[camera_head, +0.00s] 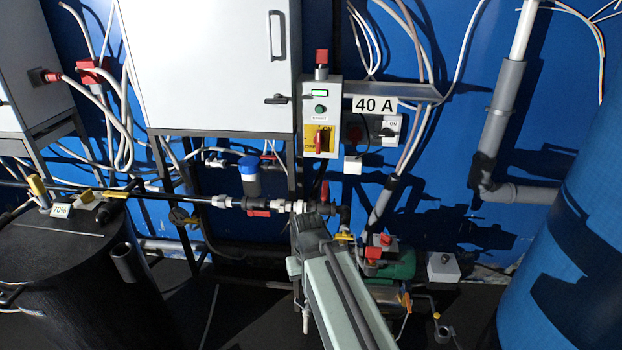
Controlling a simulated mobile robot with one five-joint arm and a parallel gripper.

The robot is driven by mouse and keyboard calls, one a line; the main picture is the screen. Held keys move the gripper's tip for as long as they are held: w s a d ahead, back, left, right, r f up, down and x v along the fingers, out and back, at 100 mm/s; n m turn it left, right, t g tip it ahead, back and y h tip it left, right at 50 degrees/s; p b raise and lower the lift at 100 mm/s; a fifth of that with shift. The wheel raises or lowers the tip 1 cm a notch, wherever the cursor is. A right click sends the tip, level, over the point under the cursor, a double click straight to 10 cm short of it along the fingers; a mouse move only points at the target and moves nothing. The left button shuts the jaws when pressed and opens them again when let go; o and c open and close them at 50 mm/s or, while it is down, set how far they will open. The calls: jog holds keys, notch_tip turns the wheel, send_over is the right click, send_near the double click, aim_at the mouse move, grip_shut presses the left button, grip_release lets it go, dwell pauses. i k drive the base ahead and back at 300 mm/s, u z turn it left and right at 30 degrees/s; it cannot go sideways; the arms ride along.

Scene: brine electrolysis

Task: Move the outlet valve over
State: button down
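Several valves show along the dark pipe at mid-height, and I cannot tell which one is the outlet valve. One has a red handle (258,209) below the white pipe fittings. Another yellow handle (345,237) shows just right of my arm. More yellow-handled valves (38,188) sit on top of the black tank at the left. My arm reaches up from the bottom centre, and my gripper (309,222) is at its far end, in front of or close to the pipe. Its fingers are not clearly visible, so its opening and any contact are unclear.
A white cabinet (208,65) hangs above the pipe, with a switch box (321,118) beside it. A green pump (398,264) stands low, right of my arm. The black tank (85,275) is at left and a large blue tank (575,240) at right. Loose cables hang along the wall.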

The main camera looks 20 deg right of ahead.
aim_at(324, 196)
jog(key=k, duration=0.6)
jog(key=u, duration=0.5)
jog(key=i, duration=1.7)
jog(key=u, duration=0.1)
